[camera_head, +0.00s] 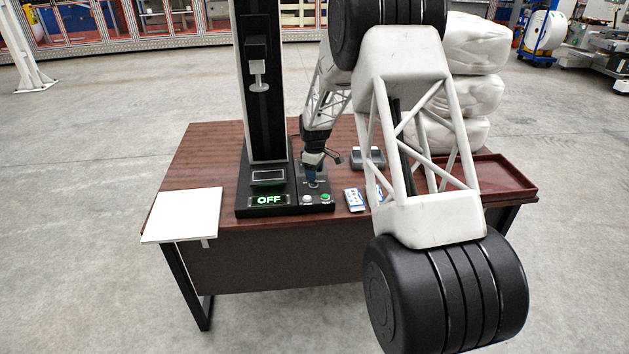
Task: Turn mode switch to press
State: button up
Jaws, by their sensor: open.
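The black machine (265,100) stands on the table, with a tall column on a flat base. Its lit display (268,200) reads OFF in green. A small control panel (322,193) is at the right of the base, with a white button (306,199) and a green button (325,198) along its front edge. My gripper (313,180) is open and points down over this panel, behind the two buttons. The mode switch is not clearly visible; the gripper covers that part of the panel. I cannot tell whether the fingers touch it.
A white board (183,213) lies at the table's left edge. Blue-and-white cards (354,199) and a grey device (368,157) are right of the machine. A brown tray (505,180) is at the right end. White sacks (475,60) stand behind. My arm hides the table's right middle.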

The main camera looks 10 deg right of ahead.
jog(key=shift+f, duration=1.95)
jog(key=shift+c, duration=0.3)
jog(key=c, duration=0.8)
